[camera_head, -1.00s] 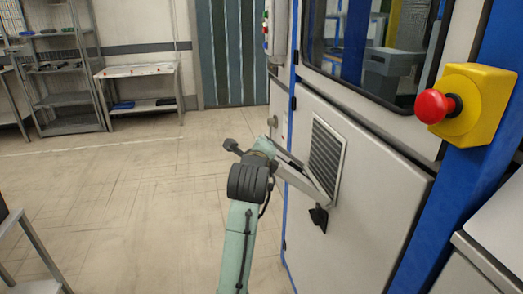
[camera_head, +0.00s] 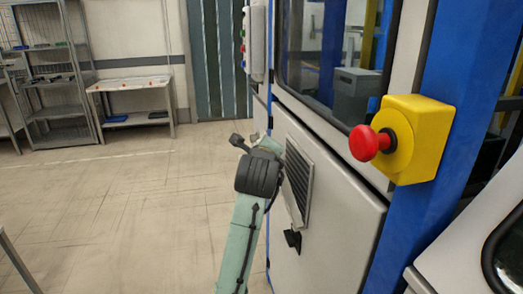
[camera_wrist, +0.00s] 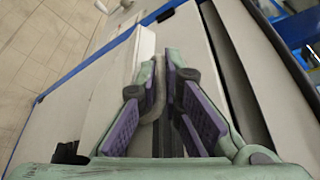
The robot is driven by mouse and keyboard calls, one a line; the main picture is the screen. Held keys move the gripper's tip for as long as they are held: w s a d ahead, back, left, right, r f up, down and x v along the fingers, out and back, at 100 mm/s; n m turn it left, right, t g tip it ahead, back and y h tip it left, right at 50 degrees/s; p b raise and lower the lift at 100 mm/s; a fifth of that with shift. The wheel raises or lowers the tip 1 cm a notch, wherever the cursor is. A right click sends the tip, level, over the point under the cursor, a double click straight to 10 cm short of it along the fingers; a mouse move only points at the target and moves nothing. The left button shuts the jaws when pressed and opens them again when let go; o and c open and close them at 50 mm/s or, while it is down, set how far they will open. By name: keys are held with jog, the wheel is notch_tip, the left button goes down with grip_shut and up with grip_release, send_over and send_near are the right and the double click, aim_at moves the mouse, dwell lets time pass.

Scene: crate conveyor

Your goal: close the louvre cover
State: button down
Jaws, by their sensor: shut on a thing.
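The louvre cover is on the machine's pale door, and its dark slatted face (camera_head: 298,180) shows in the head view just right of my wrist. My wrist hides the cover's left part, so I cannot tell exactly how far it stands from the door. In the wrist view, my gripper (camera_wrist: 160,92) has its purple pads on both sides of a curved grey handle (camera_wrist: 158,105) and is shut on it. A pale panel edge (camera_wrist: 128,68) runs beside the left finger.
A red stop button on a yellow box (camera_head: 410,140) juts out on the blue post right of the door. A black latch (camera_head: 292,240) sits below the cover. A table (camera_head: 130,86) and shelves stand far left. The floor to the left is clear.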

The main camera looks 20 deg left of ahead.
jog(key=shift+w+d+r, duration=0.25)
jog(key=shift+w+d, duration=0.45)
jog(key=shift+d, duration=0.25)
jog(key=shift+w+d+r, duration=0.25)
jog(key=shift+w+d, duration=0.4)
jog(key=shift+d, duration=0.3)
jog(key=c, duration=2)
grip_release()
jog(key=shift+c, duration=0.2)
jog(key=shift+s, duration=0.15)
jog(key=v, duration=1.1)
jog(key=shift+s+d, duration=0.2)
jog(key=shift+s, duration=0.15)
jog(key=shift+r, duration=0.1)
jog(key=shift+c, duration=0.5)
